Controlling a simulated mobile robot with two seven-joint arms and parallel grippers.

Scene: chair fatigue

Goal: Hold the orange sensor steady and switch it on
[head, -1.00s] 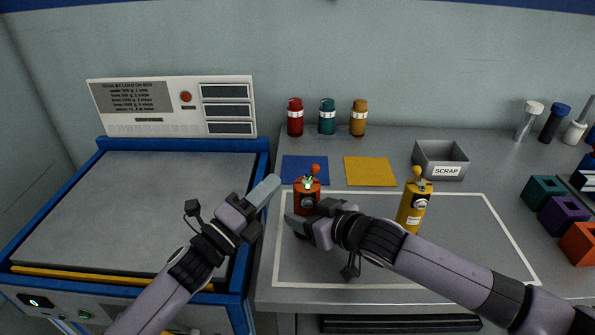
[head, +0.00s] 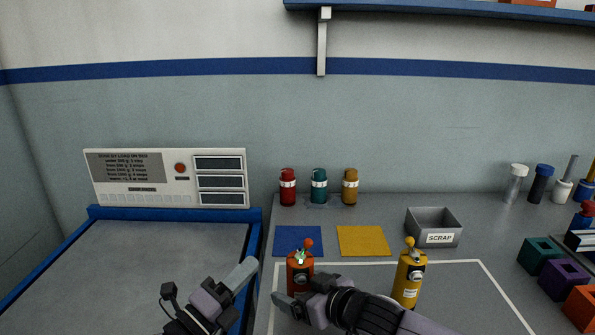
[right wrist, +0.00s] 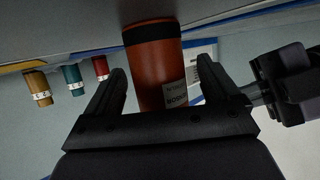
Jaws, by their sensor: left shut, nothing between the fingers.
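The orange sensor (head: 300,277) stands upright on the bench, with a red ball knob and a small green mark on top. My right gripper (head: 286,303) is at its lower body. In the right wrist view the right gripper's fingers (right wrist: 162,82) stand apart on both sides of the orange sensor (right wrist: 155,65), with a narrow gap visible at each side. My left gripper (head: 250,264) is shut and empty, left of the sensor and apart from it. The sensor's lowest part is hidden by my right gripper in the head view.
A yellow sensor (head: 410,280) stands close to the right, behind my right arm. Blue (head: 298,240) and yellow (head: 363,241) mats, a scrap bin (head: 433,238) and red, teal and amber bottles (head: 319,187) are behind. A blue-framed machine (head: 120,270) is at left.

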